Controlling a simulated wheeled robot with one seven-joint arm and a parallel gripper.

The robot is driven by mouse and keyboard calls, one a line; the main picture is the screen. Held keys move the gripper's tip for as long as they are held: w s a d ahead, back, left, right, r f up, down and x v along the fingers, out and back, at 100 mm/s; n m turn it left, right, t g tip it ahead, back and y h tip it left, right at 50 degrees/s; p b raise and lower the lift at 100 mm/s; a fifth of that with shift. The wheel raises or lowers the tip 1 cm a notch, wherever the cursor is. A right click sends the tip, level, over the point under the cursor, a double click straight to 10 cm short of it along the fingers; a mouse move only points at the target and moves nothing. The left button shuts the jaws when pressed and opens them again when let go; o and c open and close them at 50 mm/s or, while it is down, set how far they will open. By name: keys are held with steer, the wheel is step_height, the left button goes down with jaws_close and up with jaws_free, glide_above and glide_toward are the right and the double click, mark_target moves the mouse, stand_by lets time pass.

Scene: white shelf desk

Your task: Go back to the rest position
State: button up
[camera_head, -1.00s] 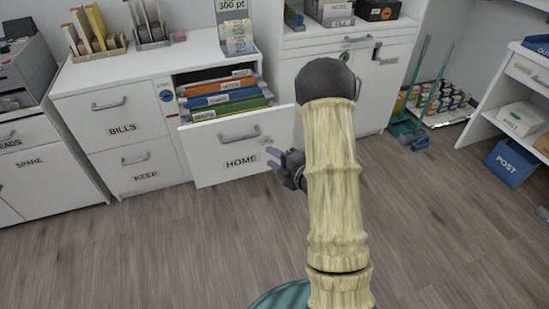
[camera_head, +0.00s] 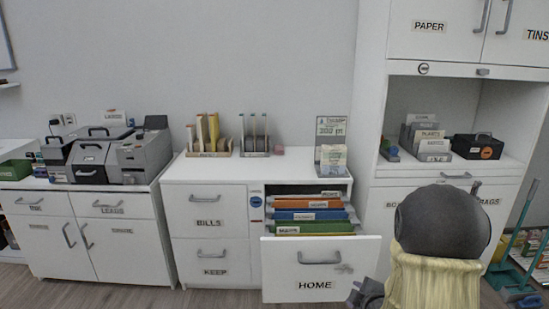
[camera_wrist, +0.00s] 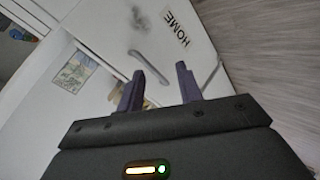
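My gripper (camera_wrist: 160,82) shows two dark fingers held apart in the wrist view, with nothing between them. In the head view, part of my gripper (camera_head: 366,294) shows at the lower right corner of the HOME drawer (camera_head: 285,270), and the rest is cut off or hidden by my arm. I cannot tell whether it touches the drawer. The HOME drawer stands pulled out, with several coloured hanging files (camera_head: 308,216) inside. Its labelled front and handle (camera_wrist: 138,55) also show beyond the fingers in the wrist view.
The BILLS drawer (camera_head: 208,213) and KEEP drawer (camera_head: 213,262) are shut on the left. A tall cabinet (camera_head: 372,130) with an open shelf stands on the right. A teal broom and dustpan (camera_head: 512,275) stand at the far right. Grey wooden floor (camera_head: 150,298) lies in front.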

steer(key=s+a+r+m+g+h, duration=0.1)
steer(key=s+a+r+m+g, duration=0.2)
steer(key=s+m, duration=0.5)
steer(key=s+a+r+m+g, duration=0.1)
steer(key=s+a+m+g, duration=0.35)
steer(key=s, duration=0.55)
step_height(320, 180, up, 32)
steer(key=p, duration=3.2)
steer(key=shift+s+d+m+g, duration=0.3)
steer(key=shift+d+m+g, duration=0.15)
